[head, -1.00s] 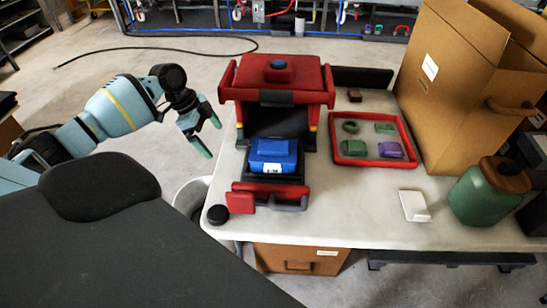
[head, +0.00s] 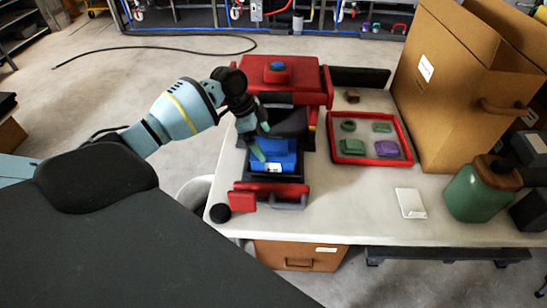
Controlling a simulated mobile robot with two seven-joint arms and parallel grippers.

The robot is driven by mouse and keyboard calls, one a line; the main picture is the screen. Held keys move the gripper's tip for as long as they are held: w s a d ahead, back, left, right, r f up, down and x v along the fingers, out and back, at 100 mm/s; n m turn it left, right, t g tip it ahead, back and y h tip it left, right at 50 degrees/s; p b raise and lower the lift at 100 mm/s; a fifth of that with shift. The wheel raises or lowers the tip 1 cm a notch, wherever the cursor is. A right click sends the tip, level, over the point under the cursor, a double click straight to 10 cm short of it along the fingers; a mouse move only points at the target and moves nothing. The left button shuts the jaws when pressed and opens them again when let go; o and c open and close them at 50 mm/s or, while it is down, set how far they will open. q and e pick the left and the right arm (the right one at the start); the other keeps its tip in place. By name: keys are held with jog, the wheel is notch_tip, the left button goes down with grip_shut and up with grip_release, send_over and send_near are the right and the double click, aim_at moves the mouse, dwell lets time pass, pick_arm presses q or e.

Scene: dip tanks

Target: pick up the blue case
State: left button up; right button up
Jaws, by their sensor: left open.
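The blue case (head: 285,161) sits in a black tray at the front of a red and black machine (head: 312,86) on the white table. A small white label shows on its front. My left gripper (head: 262,143) is open, with its fingers pointing down at the left part of the case. One finger hides some of the case. I cannot tell whether the fingers touch it. My right gripper is not in view.
A red-rimmed tray (head: 375,160) with green and purple pieces lies right of the machine. A large cardboard box (head: 443,110), a green jar (head: 474,195) and a white block (head: 410,203) stand farther right. A black round knob (head: 220,213) is at the table's front left.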

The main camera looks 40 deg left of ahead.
aim_at(272, 145)
pick_arm(q)
jog(key=shift+d, duration=0.1)
jog(key=x, duration=0.5)
jog(key=shift+w+d, duration=0.4)
jog(key=shift+d, duration=0.1)
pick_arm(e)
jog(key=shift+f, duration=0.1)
pick_arm(q)
jog(key=c, duration=0.8)
jog(key=shift+o, duration=0.2)
jog(key=shift+r, duration=0.1)
notch_tip(272, 145, up, 18)
jog(key=p, duration=0.1)
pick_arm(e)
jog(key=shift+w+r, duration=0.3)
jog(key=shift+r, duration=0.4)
